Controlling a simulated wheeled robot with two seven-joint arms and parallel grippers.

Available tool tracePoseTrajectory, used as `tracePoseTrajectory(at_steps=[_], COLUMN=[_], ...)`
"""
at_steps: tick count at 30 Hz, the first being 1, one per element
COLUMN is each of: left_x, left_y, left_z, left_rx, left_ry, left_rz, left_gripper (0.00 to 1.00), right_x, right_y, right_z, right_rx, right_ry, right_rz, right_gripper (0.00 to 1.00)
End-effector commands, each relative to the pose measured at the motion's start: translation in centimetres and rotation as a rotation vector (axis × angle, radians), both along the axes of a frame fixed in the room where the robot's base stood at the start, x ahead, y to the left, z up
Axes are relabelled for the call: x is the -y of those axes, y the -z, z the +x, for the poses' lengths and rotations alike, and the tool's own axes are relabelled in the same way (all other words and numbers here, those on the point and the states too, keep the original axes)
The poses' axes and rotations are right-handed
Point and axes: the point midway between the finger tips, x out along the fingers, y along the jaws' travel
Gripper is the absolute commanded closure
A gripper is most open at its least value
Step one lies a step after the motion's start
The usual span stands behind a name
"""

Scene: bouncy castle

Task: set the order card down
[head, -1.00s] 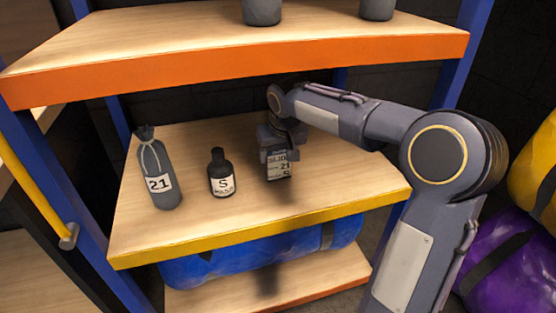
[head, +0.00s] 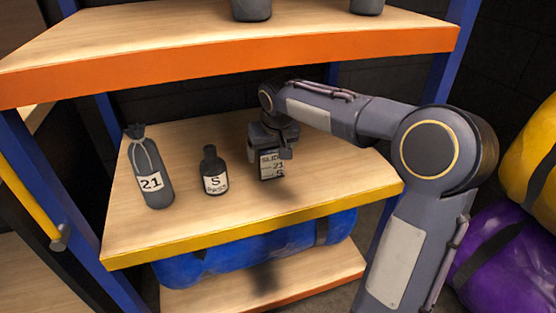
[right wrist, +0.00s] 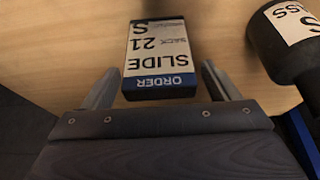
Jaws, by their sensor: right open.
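The order card (head: 271,165) is a small dark block with a white label reading "SLIDE 21 S". It stands on the middle wooden shelf (head: 330,190), right of the bottle. In the right wrist view the order card (right wrist: 160,58) lies between the tips of my right gripper (right wrist: 160,85), with a gap on each side. My right gripper (head: 270,145) is open, just behind and above the card in the head view. My left gripper is not in view.
A dark bottle labelled "S" (head: 214,172) stands left of the card; it also shows close by in the right wrist view (right wrist: 285,45). A grey sack labelled "21" (head: 150,172) stands further left. The orange-edged upper shelf (head: 240,65) hangs above. The shelf's right part is clear.

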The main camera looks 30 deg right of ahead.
Motion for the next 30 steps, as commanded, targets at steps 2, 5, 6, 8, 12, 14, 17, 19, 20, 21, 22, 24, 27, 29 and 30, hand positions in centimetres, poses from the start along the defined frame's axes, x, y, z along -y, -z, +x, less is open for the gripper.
tracePoseTrajectory(at_steps=[2, 5, 6, 8, 12, 14, 17, 19, 20, 21, 22, 24, 27, 29, 30], left_x=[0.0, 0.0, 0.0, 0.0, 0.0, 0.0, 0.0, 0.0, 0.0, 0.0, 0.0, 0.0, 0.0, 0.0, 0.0], left_y=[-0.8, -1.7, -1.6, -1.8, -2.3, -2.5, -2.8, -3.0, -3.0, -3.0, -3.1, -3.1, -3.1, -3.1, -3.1], left_z=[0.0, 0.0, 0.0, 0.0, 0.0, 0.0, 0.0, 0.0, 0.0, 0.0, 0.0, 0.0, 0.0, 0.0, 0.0], left_rx=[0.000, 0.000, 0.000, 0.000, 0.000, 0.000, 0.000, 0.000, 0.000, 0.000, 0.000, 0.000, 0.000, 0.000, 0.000], left_ry=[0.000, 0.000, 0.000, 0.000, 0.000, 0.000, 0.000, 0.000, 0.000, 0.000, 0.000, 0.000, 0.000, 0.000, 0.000], left_rz=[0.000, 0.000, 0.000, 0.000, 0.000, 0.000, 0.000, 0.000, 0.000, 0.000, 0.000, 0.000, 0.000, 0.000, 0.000], left_gripper=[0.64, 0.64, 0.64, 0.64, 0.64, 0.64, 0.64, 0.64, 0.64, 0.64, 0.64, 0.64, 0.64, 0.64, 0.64], right_x=[-0.1, -0.3, -0.6, -0.9, -1.7, -2.0, -2.5, -2.7, -2.8, -2.9, -2.9, -3.1, -3.9, -4.7, -5.5], right_y=[-1.5, -3.4, -2.9, -2.8, -2.8, -2.8, -2.7, -2.7, -2.7, -2.6, -2.6, -2.6, -2.5, -2.1, -1.8], right_z=[-0.4, -1.3, -2.5, -4.0, -7.3, -8.6, -10.3, -11.3, -11.6, -11.9, -12.1, -12.8, -15.2, -17.6, -19.4], right_rx=[0.004, 0.004, 0.001, 0.001, 0.002, 0.002, 0.001, 0.001, 0.002, 0.001, 0.001, 0.002, 0.009, 0.016, 0.025], right_ry=[0.000, -0.001, -0.001, 0.000, 0.000, 0.000, -0.001, -0.001, 0.000, 0.000, 0.000, -0.002, -0.016, -0.035, -0.050], right_rz=[-0.001, -0.001, -0.002, -0.001, -0.001, -0.001, -0.002, -0.002, 0.000, 0.000, 0.000, 0.003, 0.038, 0.077, 0.111], right_gripper=[0.18, 0.18, 0.18, 0.18, 0.18, 0.18, 0.18, 0.18, 0.18, 0.18, 0.18, 0.18, 0.18, 0.18, 0.18])
